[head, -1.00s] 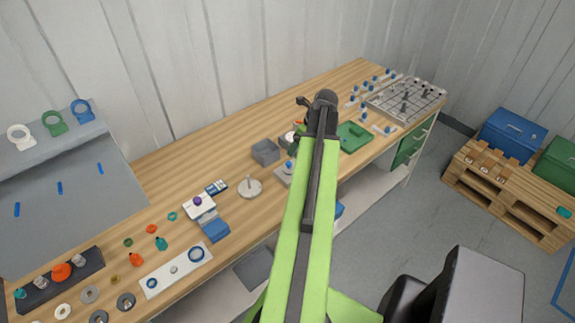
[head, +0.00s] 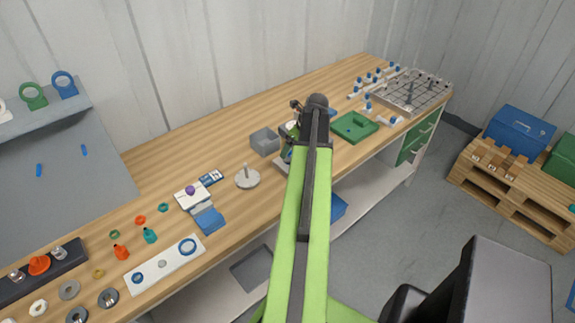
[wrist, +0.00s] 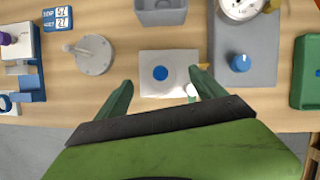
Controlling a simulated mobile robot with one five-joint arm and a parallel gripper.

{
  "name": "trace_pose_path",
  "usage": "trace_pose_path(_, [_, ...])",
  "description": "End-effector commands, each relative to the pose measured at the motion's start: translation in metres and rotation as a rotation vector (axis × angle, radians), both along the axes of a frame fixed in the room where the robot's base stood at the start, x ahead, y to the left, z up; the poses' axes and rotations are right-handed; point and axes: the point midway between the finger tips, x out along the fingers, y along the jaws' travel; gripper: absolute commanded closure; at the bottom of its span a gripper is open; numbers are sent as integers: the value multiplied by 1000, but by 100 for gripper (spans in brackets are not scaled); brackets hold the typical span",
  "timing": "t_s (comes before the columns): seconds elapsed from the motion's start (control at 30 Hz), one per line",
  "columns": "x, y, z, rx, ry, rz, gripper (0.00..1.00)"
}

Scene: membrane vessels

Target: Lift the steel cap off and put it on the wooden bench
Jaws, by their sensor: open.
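My gripper (wrist: 163,88) is open, its two green fingers apart with nothing held between them. In the wrist view a pale square plate with a blue round spot (wrist: 160,73) shows between and beyond the fingertips. A round grey metal disc with an upright post (wrist: 92,55) stands on the wooden bench (head: 225,132), left of the fingers; it also shows in the head view (head: 247,177). I cannot tell whether this disc is the steel cap. In the head view my arm hides most of the gripper and the bench beneath it.
A grey open box (wrist: 162,12) stands behind the plate. A grey block with a blue knob (wrist: 240,62) and a dial (wrist: 240,7) is to the right. A green tray (head: 353,127) lies further right. Bare bench shows left of the box and along the back.

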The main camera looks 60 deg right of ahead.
Motion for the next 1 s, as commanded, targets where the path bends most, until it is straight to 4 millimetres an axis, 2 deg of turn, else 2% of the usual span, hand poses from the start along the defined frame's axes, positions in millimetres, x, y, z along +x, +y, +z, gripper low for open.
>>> trace_pose_path(0.13, [3, -1, -7, 0, 0, 0, 20])
trace_pose_path(0.4, [19, -4, -48, 0, 0, 0, 20])
trace_pose_path(0.67, [20, -4, -45, 0, 0, -1, 22])
trace_pose_path(1.0, [20, -4, -45, 0, 0, -1, 66])
